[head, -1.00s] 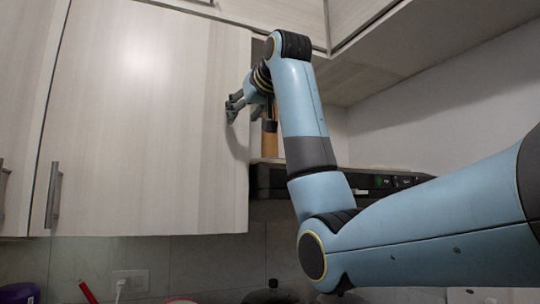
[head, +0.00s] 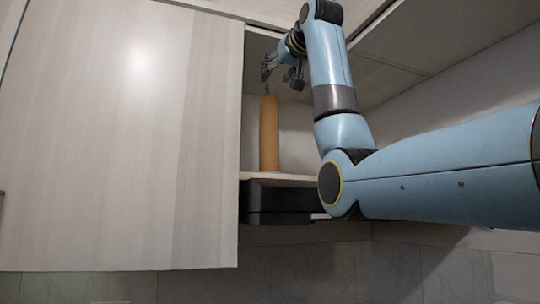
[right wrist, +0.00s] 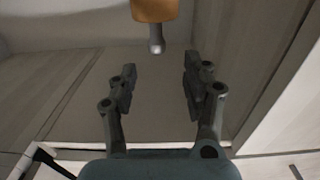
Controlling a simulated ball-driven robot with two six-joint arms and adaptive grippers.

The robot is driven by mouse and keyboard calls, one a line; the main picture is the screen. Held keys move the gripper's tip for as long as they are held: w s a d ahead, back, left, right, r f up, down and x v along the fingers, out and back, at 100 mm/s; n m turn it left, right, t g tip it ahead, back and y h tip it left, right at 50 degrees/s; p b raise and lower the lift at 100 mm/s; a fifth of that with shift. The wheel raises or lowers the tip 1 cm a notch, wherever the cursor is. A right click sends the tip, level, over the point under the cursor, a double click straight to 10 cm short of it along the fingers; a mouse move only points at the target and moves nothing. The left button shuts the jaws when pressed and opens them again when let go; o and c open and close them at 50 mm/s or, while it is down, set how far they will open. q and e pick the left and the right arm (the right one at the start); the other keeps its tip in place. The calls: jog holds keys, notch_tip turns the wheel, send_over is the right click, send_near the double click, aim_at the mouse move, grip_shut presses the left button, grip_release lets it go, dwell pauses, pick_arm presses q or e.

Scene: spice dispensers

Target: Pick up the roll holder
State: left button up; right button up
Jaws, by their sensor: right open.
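The roll holder (head: 269,135) is a tall brown cylinder with a small grey peg on top, standing upright above a dark unit beside the cabinet door. In the right wrist view, the brown roll end (right wrist: 154,9) and its grey peg show at the top edge. My right gripper (head: 280,75) is above the roll holder, close to its top. It is open and empty, and in the right wrist view the peg lies beyond the gap between the fingertips (right wrist: 159,72), not between them. My left gripper is out of view.
A large pale cabinet door (head: 130,140) stands left of the roll holder. A dark range hood or similar unit (head: 282,203) lies below it. Cabinet panels (head: 420,50) are overhead at right. The space around the roll is narrow.

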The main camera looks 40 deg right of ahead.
aim_at(271, 84)
jog(key=shift+w+d+f+p, duration=0.15)
jog(key=shift+w+d+p, duration=0.25)
jog(key=shift+w, duration=0.6)
jog(key=p+x, duration=0.3)
jog(key=x, duration=0.1)
jog(key=shift+w+d, duration=0.1)
jog(key=shift+w, duration=0.3)
jog(key=shift+w+d+f, duration=0.1)
jog(key=shift+c, duration=0.4)
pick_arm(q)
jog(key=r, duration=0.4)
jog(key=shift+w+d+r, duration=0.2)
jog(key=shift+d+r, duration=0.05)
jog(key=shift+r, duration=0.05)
pick_arm(e)
grip_shut()
